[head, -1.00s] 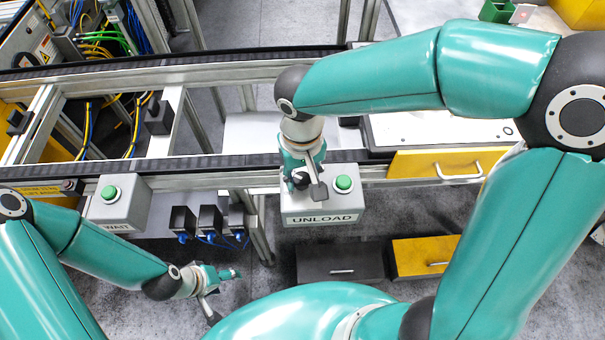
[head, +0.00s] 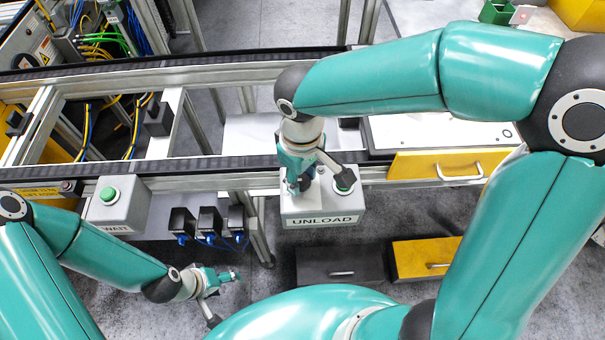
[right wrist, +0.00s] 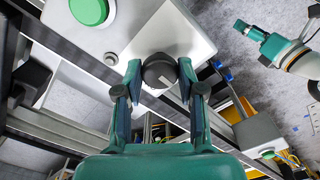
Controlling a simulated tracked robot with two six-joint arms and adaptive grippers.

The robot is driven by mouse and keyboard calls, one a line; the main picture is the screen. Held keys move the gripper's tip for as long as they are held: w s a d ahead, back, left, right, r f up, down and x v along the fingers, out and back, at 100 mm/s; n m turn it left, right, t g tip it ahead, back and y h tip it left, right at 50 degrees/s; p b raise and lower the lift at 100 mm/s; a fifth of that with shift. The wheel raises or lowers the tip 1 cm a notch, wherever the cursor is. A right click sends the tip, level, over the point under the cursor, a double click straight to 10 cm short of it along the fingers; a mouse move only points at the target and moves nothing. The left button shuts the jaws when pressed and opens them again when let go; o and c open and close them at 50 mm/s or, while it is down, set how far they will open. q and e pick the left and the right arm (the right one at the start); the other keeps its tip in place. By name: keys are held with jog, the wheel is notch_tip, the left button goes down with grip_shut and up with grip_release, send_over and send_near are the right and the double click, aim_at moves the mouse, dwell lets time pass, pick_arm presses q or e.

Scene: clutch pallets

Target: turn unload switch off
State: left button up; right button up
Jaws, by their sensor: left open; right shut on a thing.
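The grey UNLOAD switch box (head: 322,219) hangs at the front of the conveyor rail in the head view. Its green button (head: 344,190) is partly covered by a dark part of my right wrist. My right gripper (head: 303,187) reaches down onto the left part of the box top. In the right wrist view, the black round knob (right wrist: 160,71) with a small pale mark sits between the two fingers of this gripper (right wrist: 160,82), which is shut on it. The green button (right wrist: 90,11) is beside it. My left gripper (head: 221,296) is open and empty, low at the left.
The grey WAIT box (head: 119,211) with a green button stands at the left on the same rail. Several small black boxes (head: 210,221) sit between the two boxes. A yellow drawer (head: 435,164) is right of the UNLOAD box. Dark and yellow bins (head: 425,258) stand below.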

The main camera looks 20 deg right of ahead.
aim_at(302, 180)
jog(key=o, duration=1.1)
jog(key=shift+o, duration=0.2)
notch_tip(302, 180, up, 12)
dwell(0.4)
